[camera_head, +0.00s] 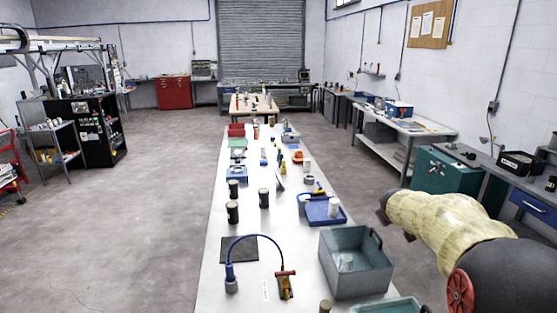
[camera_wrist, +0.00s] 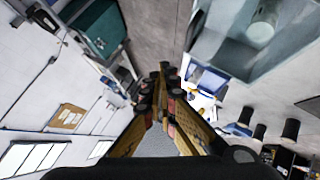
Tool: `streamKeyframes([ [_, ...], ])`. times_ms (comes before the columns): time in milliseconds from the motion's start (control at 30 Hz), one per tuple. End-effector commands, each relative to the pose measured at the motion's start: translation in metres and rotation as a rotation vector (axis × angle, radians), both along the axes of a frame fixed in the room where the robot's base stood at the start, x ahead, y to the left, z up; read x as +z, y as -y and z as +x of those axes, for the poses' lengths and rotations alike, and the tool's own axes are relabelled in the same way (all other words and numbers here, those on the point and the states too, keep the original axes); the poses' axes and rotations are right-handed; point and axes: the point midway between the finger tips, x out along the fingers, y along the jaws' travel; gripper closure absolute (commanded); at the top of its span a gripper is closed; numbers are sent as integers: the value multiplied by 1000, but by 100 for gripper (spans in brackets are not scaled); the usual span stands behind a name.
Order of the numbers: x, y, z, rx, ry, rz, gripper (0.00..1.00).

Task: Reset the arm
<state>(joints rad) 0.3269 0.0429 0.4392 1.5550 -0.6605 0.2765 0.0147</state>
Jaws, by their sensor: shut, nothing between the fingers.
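My arm (camera_head: 445,222), wrapped in a pale yellow cover, reaches in from the lower right in the head view, to the right of the long white table (camera_head: 212,283). Its gripper end is mostly hidden by the arm there. In the wrist view my gripper (camera_wrist: 160,88) shows two dark and wood-coloured fingers whose tips meet. It is shut with nothing between the fingers, in the air and touching nothing that I can see.
A grey-green crate (camera_head: 372,285) with a cup inside stands left of my arm. A blue tray (camera_head: 318,216), dark cylinders (camera_head: 232,213) and a blue hose (camera_head: 250,236) share the table. Side benches (camera_head: 521,200) stand right. The left floor is open.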

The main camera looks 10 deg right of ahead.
Motion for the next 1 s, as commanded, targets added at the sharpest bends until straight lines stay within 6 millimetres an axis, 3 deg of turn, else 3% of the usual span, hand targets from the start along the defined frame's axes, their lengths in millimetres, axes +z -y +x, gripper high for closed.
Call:
streamKeyframes([
  [167,-51,-5,-46,-94,-127,88,100],
  [300,-69,-31,-114,-189,-231,190,100],
  [467,-67,-86,-195,-255,-315,306,100],
  [700,-55,-183,-316,-271,-383,468,100],
  [900,-48,-243,-392,-212,-370,557,100],
  [1000,-41,-261,-412,-166,-328,576,100],
])
